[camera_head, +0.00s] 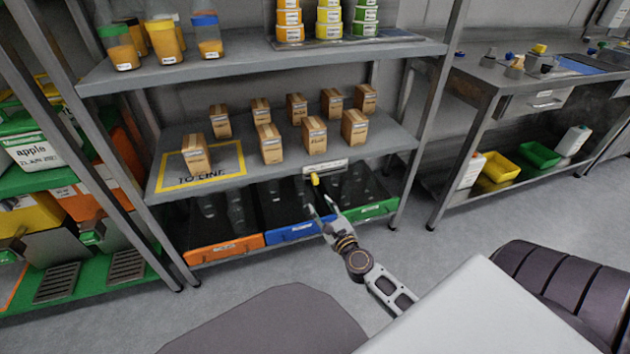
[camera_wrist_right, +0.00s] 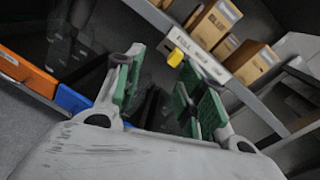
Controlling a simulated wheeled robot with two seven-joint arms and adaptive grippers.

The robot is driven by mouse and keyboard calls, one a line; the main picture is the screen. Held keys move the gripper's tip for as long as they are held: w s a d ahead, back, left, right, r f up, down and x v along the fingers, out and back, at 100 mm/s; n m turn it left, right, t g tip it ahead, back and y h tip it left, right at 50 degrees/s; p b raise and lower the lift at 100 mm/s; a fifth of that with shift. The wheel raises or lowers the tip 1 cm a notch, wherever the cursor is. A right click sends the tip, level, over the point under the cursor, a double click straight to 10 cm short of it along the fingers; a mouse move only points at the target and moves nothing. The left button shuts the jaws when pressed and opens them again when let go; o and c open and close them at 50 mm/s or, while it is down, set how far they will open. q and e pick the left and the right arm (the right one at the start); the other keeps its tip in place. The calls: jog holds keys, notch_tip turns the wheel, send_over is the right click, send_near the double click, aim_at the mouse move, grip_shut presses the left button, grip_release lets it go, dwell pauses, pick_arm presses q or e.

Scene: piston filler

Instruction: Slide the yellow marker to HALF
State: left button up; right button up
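The yellow marker (camera_head: 315,180) sits at the white label strip (camera_head: 334,166) on the front edge of the middle shelf. In the right wrist view the marker (camera_wrist_right: 176,57) is near the left end of the label strip (camera_wrist_right: 200,57), whose lettering is too small to read surely. My right gripper (camera_head: 322,204) is just below and in front of the marker. Its green-padded fingers (camera_wrist_right: 163,95) are apart with nothing between them, and the marker shows beyond the gap, apparently untouched. My left gripper is not in view.
Several cardboard boxes (camera_head: 314,136) stand on the middle shelf (camera_head: 375,143), above the strip. Bins with orange (camera_head: 224,249), blue (camera_head: 300,230) and green (camera_head: 375,210) fronts sit below, close to the gripper. Floor on the right (camera_head: 455,235) is clear.

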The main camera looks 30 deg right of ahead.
aim_at(317, 181)
jog(key=m, duration=0.1)
jog(key=d+m+h, duration=0.1)
jog(key=m, duration=0.1)
jog(key=d+m+h, duration=0.1)
jog(key=m, duration=0.1)
jog(key=shift+s+d+r, duration=0.1)
jog(key=shift+s+r, duration=0.1)
jog(key=shift+r, duration=0.1)
jog(key=shift+w, duration=0.15)
jog(key=shift+b+x, duration=0.55)
jog(key=shift+x, duration=6.2)
jog(key=shift+f, duration=0.15)
jog(key=shift+c, duration=0.5)
grip_shut()
